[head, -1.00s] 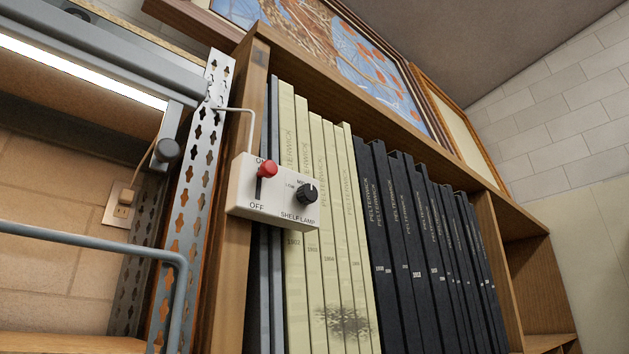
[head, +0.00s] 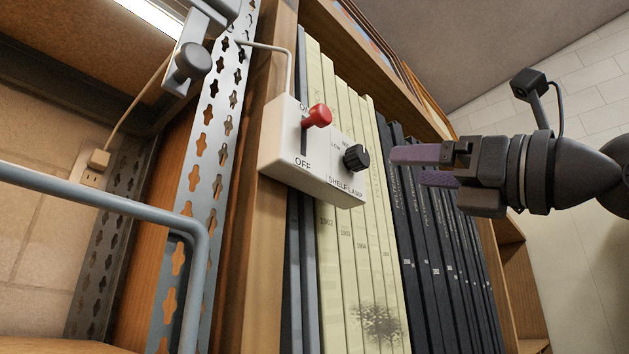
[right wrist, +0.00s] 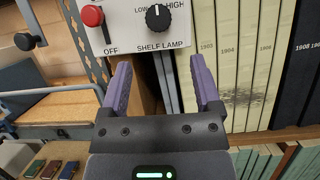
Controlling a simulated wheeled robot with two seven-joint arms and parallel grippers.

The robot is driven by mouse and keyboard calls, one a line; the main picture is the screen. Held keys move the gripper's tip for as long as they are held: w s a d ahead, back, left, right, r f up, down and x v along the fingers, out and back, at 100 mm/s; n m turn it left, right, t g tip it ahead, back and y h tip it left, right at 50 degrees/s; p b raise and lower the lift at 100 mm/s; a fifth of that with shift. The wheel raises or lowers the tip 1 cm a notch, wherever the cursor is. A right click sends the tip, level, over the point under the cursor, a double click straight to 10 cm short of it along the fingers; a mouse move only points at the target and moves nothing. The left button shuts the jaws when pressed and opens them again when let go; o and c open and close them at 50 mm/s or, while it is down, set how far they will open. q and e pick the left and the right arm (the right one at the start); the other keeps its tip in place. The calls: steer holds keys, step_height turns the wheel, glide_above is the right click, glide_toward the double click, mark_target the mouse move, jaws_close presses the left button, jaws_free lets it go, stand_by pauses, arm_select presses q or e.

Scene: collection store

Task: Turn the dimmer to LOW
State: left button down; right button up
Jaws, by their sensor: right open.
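The white shelf lamp box (head: 285,165) is mounted on the front of the wooden shelf upright. Its black dimmer knob (head: 356,158) sits on the right part of its face. In the right wrist view the knob (right wrist: 158,18) lies between LOW and HIGH labels, its white mark pointing roughly up. A red switch lever (head: 318,116) is at the left, above OFF. My right gripper (head: 407,167) is open and empty, right of the knob with purple fingers toward it, apart from it. In the right wrist view the fingers (right wrist: 159,65) are below the knob.
Cream volumes (head: 345,240) and dark volumes (head: 415,240) stand close behind and beside the box. A perforated metal upright (head: 200,170) and a grey rail (head: 120,202) are at the left. A thin cable (head: 272,47) runs into the box top.

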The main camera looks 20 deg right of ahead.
mark_target(364, 156)
steer(key=p+x, duration=0.1)
steer(key=x, duration=0.1)
steer(key=r+p+x, duration=0.1)
steer(key=p+x, duration=0.1)
steer(key=x, duration=0.1)
steer(key=p+x, duration=0.2)
steer(key=shift+d+r, duration=0.25)
steer(key=shift+w+a, duration=0.2)
steer(key=shift+s, duration=0.35)
steer(key=shift+w, duration=0.25)
steer(key=c, duration=0.5)
arm_select(q)
steer(key=r, duration=0.1)
steer(key=s+r, duration=0.1)
steer(key=r, duration=0.3)
steer(key=shift+s+d+r, duration=0.1)
steer(key=shift+s+d, duration=0.25)
steer(key=shift+s, duration=0.05)
arm_select(e)
steer(key=shift+a, duration=0.1)
jaws_close()
